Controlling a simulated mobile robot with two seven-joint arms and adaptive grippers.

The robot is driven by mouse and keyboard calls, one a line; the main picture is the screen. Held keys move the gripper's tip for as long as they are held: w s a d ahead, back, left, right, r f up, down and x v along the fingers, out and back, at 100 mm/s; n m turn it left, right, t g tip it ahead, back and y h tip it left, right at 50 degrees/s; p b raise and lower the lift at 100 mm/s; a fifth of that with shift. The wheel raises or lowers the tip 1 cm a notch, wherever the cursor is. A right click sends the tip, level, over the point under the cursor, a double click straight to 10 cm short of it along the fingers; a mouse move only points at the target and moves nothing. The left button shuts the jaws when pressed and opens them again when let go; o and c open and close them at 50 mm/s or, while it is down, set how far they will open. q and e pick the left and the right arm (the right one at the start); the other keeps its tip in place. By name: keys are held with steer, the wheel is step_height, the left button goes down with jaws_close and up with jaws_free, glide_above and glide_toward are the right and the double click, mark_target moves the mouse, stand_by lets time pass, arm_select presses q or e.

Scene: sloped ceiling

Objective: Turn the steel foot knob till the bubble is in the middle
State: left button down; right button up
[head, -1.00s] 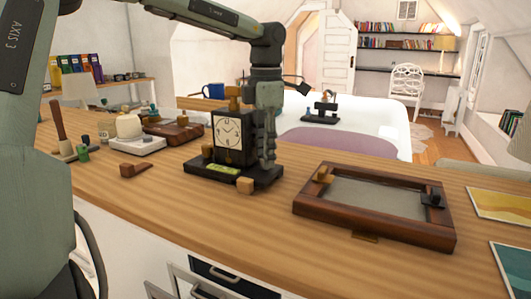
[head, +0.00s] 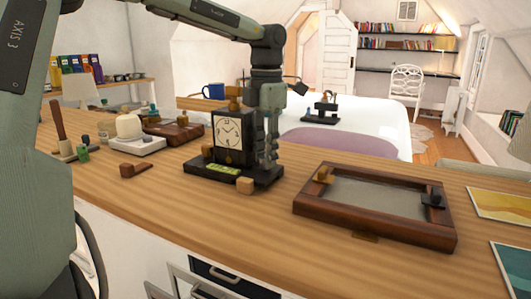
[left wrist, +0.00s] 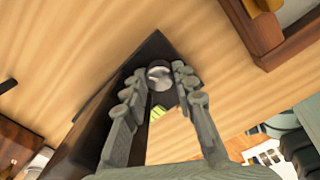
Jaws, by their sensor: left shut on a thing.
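A small black clock with a pale square dial (head: 228,128) stands on a black base (head: 262,177). A yellow-green level vial (head: 223,170) is set in the base's front; its bubble is too small to place. My left gripper (head: 269,158) points down at the base's right end, beside the clock. In the left wrist view, the round steel foot knob (left wrist: 159,76) sits between the fingertips of this gripper (left wrist: 156,82), which is shut on it. The fingers hide the knob in the head view. My right gripper is not in view.
A wood-framed tray (head: 318,211) lies to the right. The wooden counter (head: 190,215) is clear in front.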

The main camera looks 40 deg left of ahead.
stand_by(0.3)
arm_select(q)
steer(key=c, duration=1.5)
jaws_free()
step_height(320, 180, up, 12)
steer(key=shift+d, duration=0.1)
